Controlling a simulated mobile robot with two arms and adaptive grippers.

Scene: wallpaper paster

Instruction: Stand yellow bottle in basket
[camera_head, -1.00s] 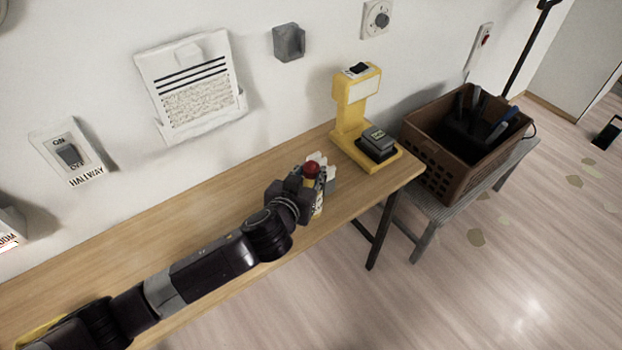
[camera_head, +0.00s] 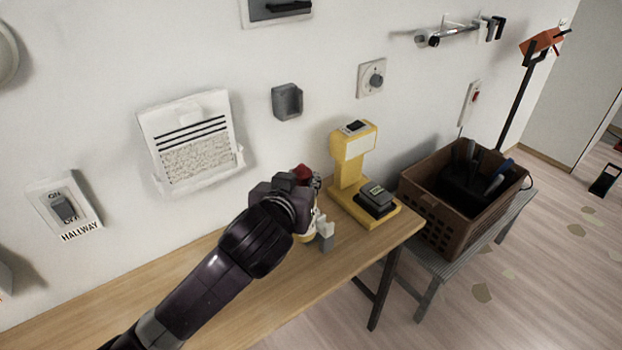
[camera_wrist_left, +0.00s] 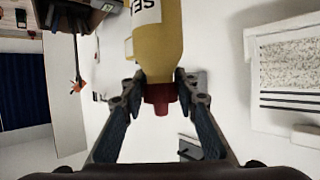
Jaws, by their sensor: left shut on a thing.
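The yellow bottle (camera_wrist_left: 158,40) has a red cap and a white label with dark letters. My left gripper (camera_wrist_left: 160,88) is shut on it near the neck, just by the cap, in the left wrist view. In the head view the left gripper (camera_head: 301,190) is over the wooden table, left of the yellow stand. It hides most of the bottle; the red cap shows above it. The brown basket (camera_head: 428,212) stands on a grey bench at the right, apart from the bottle, and has dark tools in it. My right gripper is not in view.
A yellow stand (camera_head: 349,172) with a grey block on its base is on the table (camera_head: 268,288) between gripper and basket. A small grey-white object (camera_head: 325,236) is beside the gripper. A grey wall holder (camera_head: 287,101) and a paper holder (camera_head: 190,145) are on the wall.

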